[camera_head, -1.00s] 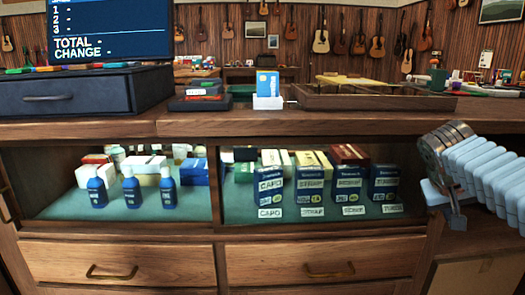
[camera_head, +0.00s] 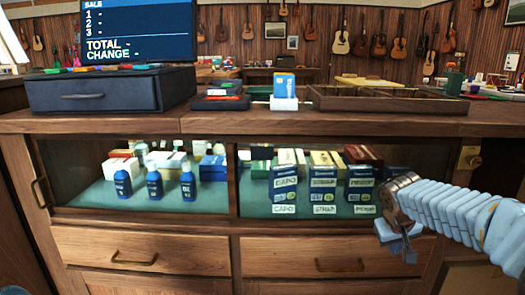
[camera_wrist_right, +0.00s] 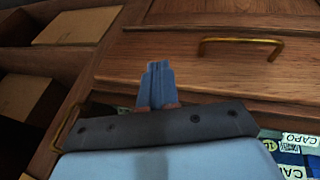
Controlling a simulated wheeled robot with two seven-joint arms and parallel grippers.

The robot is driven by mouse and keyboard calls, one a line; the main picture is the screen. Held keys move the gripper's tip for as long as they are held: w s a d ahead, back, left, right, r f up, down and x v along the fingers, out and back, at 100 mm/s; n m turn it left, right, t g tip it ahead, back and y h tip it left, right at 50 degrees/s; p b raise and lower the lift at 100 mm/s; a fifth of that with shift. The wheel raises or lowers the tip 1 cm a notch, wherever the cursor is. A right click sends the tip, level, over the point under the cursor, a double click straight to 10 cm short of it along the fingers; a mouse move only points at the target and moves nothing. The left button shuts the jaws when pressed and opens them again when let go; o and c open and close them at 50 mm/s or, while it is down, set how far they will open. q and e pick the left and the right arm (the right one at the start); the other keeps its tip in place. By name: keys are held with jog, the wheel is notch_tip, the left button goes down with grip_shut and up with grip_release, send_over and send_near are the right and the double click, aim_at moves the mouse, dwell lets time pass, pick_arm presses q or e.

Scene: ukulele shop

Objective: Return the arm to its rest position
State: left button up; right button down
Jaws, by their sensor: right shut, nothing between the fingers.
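My right arm comes in from the right in the head view. Its gripper (camera_head: 408,256) hangs at the right front of the counter, pointing down, before the right end of the lower display shelf. In the right wrist view the two fingers (camera_wrist_right: 157,84) are together with nothing between them, in front of a wooden drawer face (camera_wrist_right: 210,75). The arm hides the box at the right end of the shelf row.
The wooden counter (camera_head: 270,124) holds a dark cash drawer (camera_head: 110,90), a blue card in a stand (camera_head: 284,92) and a wooden tray (camera_head: 385,101). Below are blue bottles (camera_head: 154,184), labelled boxes (camera_head: 323,184) and drawers with brass handles (camera_head: 340,265).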

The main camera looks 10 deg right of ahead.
jog(key=w+a+f+n+y+p, duration=0.25)
jog(key=a+f+y, duration=0.25)
jog(key=a+f, duration=1.35)
pick_arm(q)
jog(key=r, duration=0.1)
jog(key=d+r, duration=0.1)
jog(key=r, duration=0.1)
jog(key=shift+s+r+p, duration=0.15)
jog(key=shift+s+p, duration=0.05)
jog(key=shift+p, duration=0.15)
jog(key=shift+d+r, duration=0.1)
jog(key=shift+c, duration=0.2)
pick_arm(e)
jog(key=s+a+f+m+g+y, duration=0.2)
jog(key=s+a+f+y, duration=0.1)
jog(key=s+a+f, duration=1.2)
notch_tip(320, 180, down, 4)
jog(key=shift+s+a+r, duration=0.2)
jog(key=shift+s+a, duration=0.2)
jog(key=shift+s, duration=0.5)
